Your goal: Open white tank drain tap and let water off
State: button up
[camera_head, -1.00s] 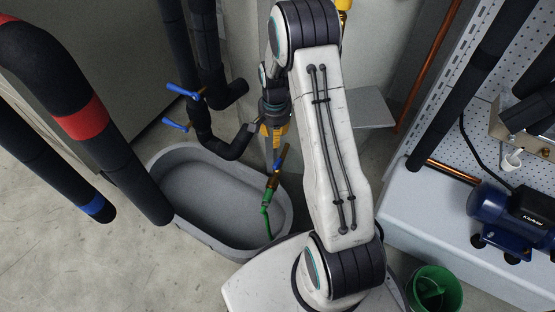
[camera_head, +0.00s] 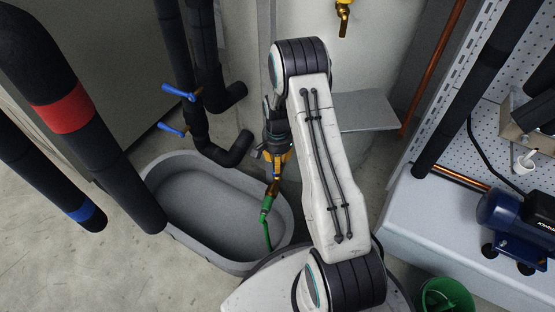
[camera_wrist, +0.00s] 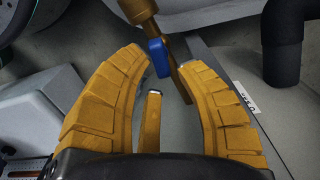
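The white tank (camera_head: 375,60) stands behind my arm. Low in front of it is a brass drain tap (camera_head: 273,188) with a green hose fitting (camera_head: 266,205), and a green hose hangs into the grey tub (camera_head: 165,228). In the wrist view the tap's blue lever (camera_wrist: 158,57) shows between and just beyond my fingertips, beside the brass body (camera_wrist: 138,10). My gripper (camera_wrist: 162,60) has its yellow fingers spread, with the lever apparently not clamped. In the head view my gripper (camera_head: 277,158) is right above the tap and hides its upper part. I see no water flowing.
Black insulated pipes with blue-handled valves (camera_head: 180,92) stand left of my gripper. A yellow tap (camera_head: 344,15) is higher on the tank, above a grey shelf (camera_head: 365,112). A blue pump (camera_head: 512,222) and green bucket (camera_head: 447,296) are at right.

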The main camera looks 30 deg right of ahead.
jog(key=shift+f+b, duration=1.4)
jog(key=shift+f, duration=0.9)
jog(key=shift+r, duration=0.1)
jog(key=shift+w+r, duration=0.1)
jog(key=shift+w, duration=0.1)
jog(key=c, duration=0.4)
jog(key=o, duration=0.9)
jog(key=shift+o, duration=0.3)
jog(key=shift+s, duration=0.1)
